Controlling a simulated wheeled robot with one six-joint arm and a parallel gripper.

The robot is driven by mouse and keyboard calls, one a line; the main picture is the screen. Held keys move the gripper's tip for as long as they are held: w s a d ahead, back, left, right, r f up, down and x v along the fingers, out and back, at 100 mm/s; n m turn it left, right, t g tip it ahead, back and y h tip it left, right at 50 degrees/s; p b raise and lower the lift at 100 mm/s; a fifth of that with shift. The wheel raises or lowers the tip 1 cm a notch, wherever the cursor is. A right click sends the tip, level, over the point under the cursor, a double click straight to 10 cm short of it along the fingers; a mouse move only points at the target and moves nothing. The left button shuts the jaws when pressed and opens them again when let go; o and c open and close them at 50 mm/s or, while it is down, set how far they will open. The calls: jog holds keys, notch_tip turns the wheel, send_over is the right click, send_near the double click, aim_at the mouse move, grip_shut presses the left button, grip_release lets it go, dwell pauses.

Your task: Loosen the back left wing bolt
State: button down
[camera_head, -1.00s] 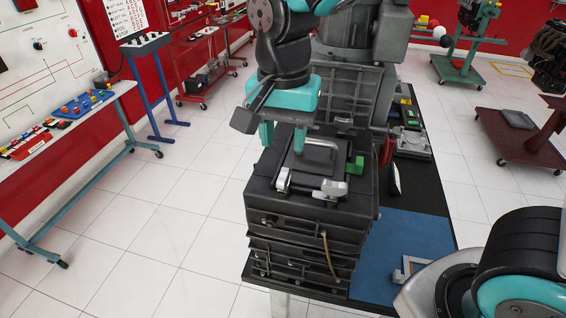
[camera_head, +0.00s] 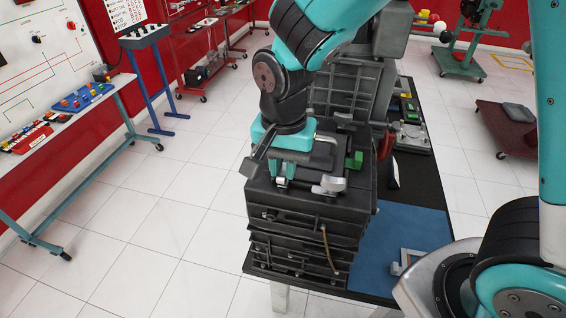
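A dark engine block (camera_head: 300,232) stands on the bench, with silver and green fittings on its top. A silver wing-like fitting (camera_head: 331,185) shows at the near right of the top and a green one (camera_head: 354,161) farther back on the right. Another silver fitting, seen at the near left earlier, is now mostly hidden by my gripper. My gripper (camera_head: 284,178) points down at that near left part of the top. Its teal fingers look close to the fitting, but I cannot tell whether they touch or grip it. I cannot tell which fitting is the back left wing bolt.
The block stands on a bench with a blue mat (camera_head: 405,240) and a grey bracket (camera_head: 408,260) at right. A taller dark housing (camera_head: 345,92) rises behind the block. A side table (camera_head: 75,135) stands left; the floor between is clear.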

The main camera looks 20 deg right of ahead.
aim_at(281, 169)
jog(key=shift+n, duration=0.4)
jog(key=n, duration=0.3)
jog(key=shift+a+n, duration=0.1)
jog(key=shift+n, duration=0.3)
jog(key=n, duration=0.4)
jog(key=shift+a+r+n, duration=0.1)
jog(key=shift+n, duration=0.2)
jog(key=n, duration=0.8)
jog(key=shift+a+n, duration=0.1)
jog(key=shift+n, duration=0.2)
jog(key=c, duration=1.1)
grip_release()
notch_tip(281, 169, up, 17)
jog(key=b, duration=0.2)
jog(key=shift+r+b, duration=0.2)
jog(key=shift+b, duration=0.2)
